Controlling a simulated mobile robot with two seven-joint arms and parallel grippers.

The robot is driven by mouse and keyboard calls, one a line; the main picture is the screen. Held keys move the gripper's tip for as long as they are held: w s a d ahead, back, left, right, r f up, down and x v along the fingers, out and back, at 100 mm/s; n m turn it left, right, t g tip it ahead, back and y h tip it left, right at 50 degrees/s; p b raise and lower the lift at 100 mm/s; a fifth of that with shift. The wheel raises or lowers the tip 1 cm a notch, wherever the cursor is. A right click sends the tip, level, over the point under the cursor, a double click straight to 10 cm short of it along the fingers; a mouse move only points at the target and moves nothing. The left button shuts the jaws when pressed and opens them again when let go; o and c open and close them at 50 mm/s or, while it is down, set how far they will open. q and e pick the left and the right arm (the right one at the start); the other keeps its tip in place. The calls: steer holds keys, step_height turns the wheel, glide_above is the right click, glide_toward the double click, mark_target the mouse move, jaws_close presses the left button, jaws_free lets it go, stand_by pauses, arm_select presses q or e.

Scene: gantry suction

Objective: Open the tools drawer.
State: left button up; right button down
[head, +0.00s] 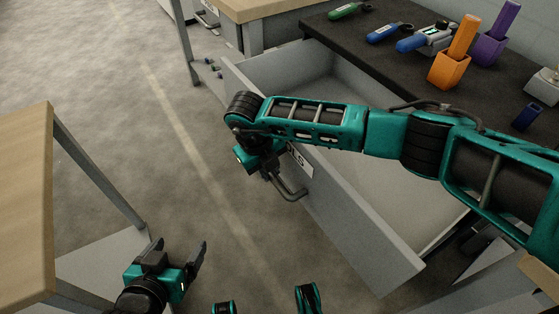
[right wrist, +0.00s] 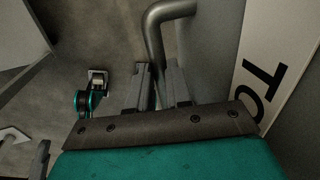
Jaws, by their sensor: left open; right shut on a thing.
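The grey tools drawer (head: 350,220) is pulled well out from under the dark-topped bench, and the part of its inside that I see is empty. Its front carries a white label partly hidden by my arm; the letters "TO" show on the label (right wrist: 262,75) in the right wrist view. My right gripper (head: 268,176) is at the drawer front, shut on the bar handle (head: 292,190). In the right wrist view the metal handle (right wrist: 153,35) runs down between the fingers (right wrist: 160,88). My left gripper (head: 178,258) is open and empty, low at the left, away from the drawer.
The bench top (head: 385,60) holds a green tool (head: 348,10), blue tools, an orange holder (head: 448,70) and a purple holder (head: 488,48). A wooden-topped table (head: 25,190) stands at the left. Bare floor (head: 130,120) lies between it and the drawer.

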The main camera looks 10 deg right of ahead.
steer(key=shift+a, duration=0.1)
steer(key=c, duration=1.1)
jaws_free()
steer(key=shift+o, duration=0.2)
steer(key=shift+r, duration=0.1)
step_height(320, 180, up, 12)
steer(key=s+a+p, duration=0.1)
steer(key=a+p, duration=0.1)
steer(key=shift+a+r, duration=0.15)
steer(key=shift+r, duration=0.1)
steer(key=shift+f, duration=0.1)
